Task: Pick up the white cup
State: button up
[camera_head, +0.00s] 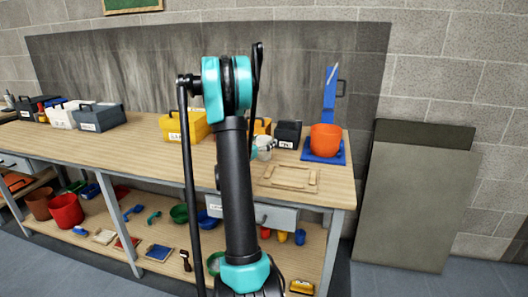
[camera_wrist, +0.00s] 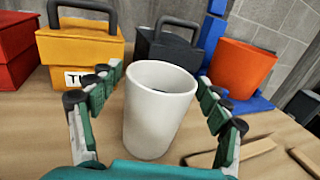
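The white cup (camera_wrist: 152,122) stands upright on the wooden bench, large in the middle of the wrist view. In the head view only part of the cup (camera_head: 264,153) shows, beside my dark arm. My gripper (camera_wrist: 158,92) is open, with one green-padded finger at the left of the cup and the other at its right. Gaps show between the fingers and the cup wall. In the head view the gripper is mostly hidden behind my arm.
A yellow toolbox (camera_wrist: 82,48) and a black toolbox (camera_wrist: 168,46) stand behind the cup. An orange pot (camera_wrist: 240,68) sits on a blue stand (camera_head: 336,158) at the right. A wooden frame (camera_head: 289,178) lies flat near the front edge.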

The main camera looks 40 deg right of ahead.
jog(key=c, duration=1.2)
jog(key=shift+r, duration=0.15)
